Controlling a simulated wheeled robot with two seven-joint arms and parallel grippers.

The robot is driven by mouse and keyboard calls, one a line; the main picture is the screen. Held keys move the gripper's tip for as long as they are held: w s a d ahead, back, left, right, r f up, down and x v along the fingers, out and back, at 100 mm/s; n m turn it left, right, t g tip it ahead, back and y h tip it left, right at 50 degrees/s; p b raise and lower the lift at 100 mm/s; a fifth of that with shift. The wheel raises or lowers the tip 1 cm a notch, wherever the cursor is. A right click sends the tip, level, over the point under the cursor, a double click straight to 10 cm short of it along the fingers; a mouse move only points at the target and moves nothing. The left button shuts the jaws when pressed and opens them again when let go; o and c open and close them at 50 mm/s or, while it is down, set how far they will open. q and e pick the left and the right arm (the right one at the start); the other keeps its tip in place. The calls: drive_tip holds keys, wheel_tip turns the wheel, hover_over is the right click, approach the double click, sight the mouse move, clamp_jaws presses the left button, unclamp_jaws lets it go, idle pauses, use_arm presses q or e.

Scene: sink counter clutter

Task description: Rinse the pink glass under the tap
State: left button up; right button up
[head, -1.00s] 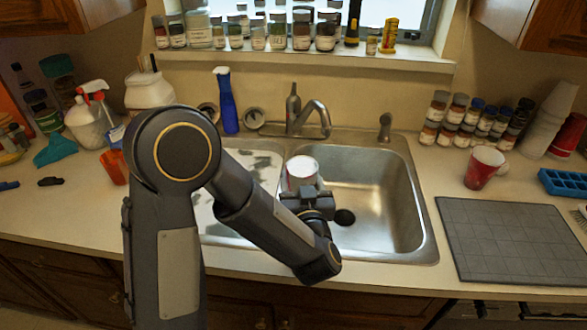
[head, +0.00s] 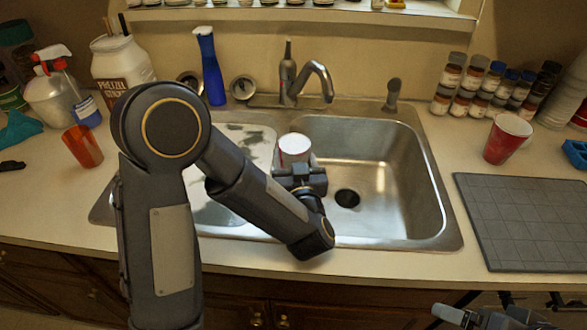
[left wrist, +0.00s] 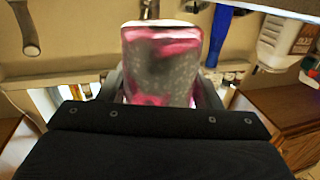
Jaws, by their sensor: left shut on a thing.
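The pink glass (head: 294,146) is upright over the sink, near the divider, its pale rim facing up. In the left wrist view the pink and whitish glass (left wrist: 160,55) stands between the fingers. My left gripper (head: 299,170) is shut on it and hides its lower part. The tap (head: 316,72) is behind the sink; its spout end is above, behind and right of the glass, apart from it. No water stream shows. My right gripper (head: 482,318) is partly in view at the bottom right edge; its opening is unclear.
The right sink basin (head: 390,190) is empty, with a dark drain. A blue spray bottle (head: 210,68) and an orange cup (head: 83,146) stand left. A red cup (head: 507,138), spice jars (head: 468,85) and a grey mat (head: 525,215) are on the right counter.

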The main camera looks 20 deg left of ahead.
use_arm(q)
drive_tip(key=shift+f+b, duration=0.4)
drive_tip(key=shift+f, duration=0.25)
drive_tip(key=w+d+f, duration=0.2)
drive_tip(key=w, duration=0.5)
drive_tip(key=w+d+f+b, duration=0.1)
drive_tip(key=w+d+f, duration=0.1)
drive_tip(key=w, duration=0.6)
drive_tip(key=shift+w, duration=0.3)
drive_tip(key=shift+a, duration=0.1)
drive_tip(key=s+a+b, duration=0.1)
drive_tip(key=s, duration=0.5)
drive_tip(key=shift+a, duration=0.25)
drive_tip(key=shift+r, duration=0.1)
idle(0.6)
